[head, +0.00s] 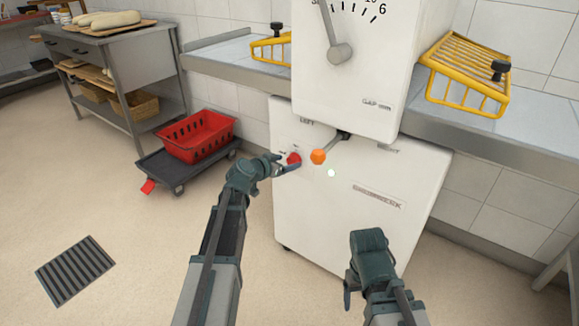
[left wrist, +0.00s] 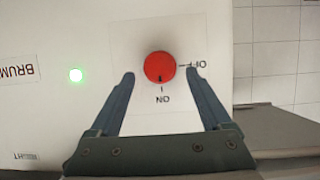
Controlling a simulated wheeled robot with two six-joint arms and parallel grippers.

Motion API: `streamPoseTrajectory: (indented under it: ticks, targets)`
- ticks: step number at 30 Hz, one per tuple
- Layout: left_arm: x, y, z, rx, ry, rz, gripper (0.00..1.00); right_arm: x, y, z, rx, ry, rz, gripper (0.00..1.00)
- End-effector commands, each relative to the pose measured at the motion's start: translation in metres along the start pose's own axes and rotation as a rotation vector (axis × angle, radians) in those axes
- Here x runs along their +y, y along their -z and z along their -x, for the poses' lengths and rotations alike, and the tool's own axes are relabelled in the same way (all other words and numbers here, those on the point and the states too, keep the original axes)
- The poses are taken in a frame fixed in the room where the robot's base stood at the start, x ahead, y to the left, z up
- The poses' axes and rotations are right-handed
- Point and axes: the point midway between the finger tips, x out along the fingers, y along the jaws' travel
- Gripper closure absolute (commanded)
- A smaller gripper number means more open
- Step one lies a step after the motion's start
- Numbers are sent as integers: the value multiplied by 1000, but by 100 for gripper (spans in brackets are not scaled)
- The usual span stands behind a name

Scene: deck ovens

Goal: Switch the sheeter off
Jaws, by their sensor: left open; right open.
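The sheeter (head: 345,230) is a white machine with a round red switch knob (head: 293,159) on its front. In the left wrist view the knob (left wrist: 160,67) has a dark mark pointing at the ON label; the OFF label is to its right. A green lamp (left wrist: 76,75) glows beside it and shows pale in the head view (head: 331,173). My left gripper (head: 284,166) is open at the knob, with its fingers (left wrist: 160,80) on either side and gaps to both. Contact is not visible. My right gripper (head: 350,287) is open and empty, low before the sheeter.
An orange-knobbed lever (head: 318,156) sticks out just right of the red knob. Yellow wire guards (head: 466,72) flank the machine above. A red crate (head: 197,136) on a dark dolly (head: 168,172) stands to the left. The floor at front left is clear around a drain grate (head: 75,271).

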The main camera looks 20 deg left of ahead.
Motion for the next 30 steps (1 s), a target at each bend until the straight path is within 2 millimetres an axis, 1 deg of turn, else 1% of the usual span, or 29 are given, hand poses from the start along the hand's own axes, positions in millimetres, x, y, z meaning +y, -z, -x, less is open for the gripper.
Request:
streamPoseTrajectory:
  ticks: [1,6,17,18,20,21,23,27,29,30]
  targets:
    - [-1,-1,-10,0,-2,-1,18,-1,0,-5,0,0,0,21]
    - [0,-1,-22,0,0,-1,18,-1,1,-9,0,1,0,21]
    - [0,0,-24,0,0,-1,18,-1,1,-9,0,1,0,21]
    - [0,0,-24,0,0,-1,22,-1,1,-9,0,1,0,21]
    - [0,0,-24,0,0,-1,32,-1,1,-9,0,1,0,21]
    - [0,0,-24,0,0,-1,40,-1,1,-9,0,1,0,21]
    - [0,0,-24,0,0,-1,50,-1,1,-9,0,1,0,21]
    - [0,0,-24,0,0,-1,76,-1,1,-9,0,1,0,21]
    - [0,0,-24,0,0,-1,86,-1,1,-9,0,1,0,21]
    - [0,0,-24,0,0,-1,94,-1,0,-9,0,1,0,21]
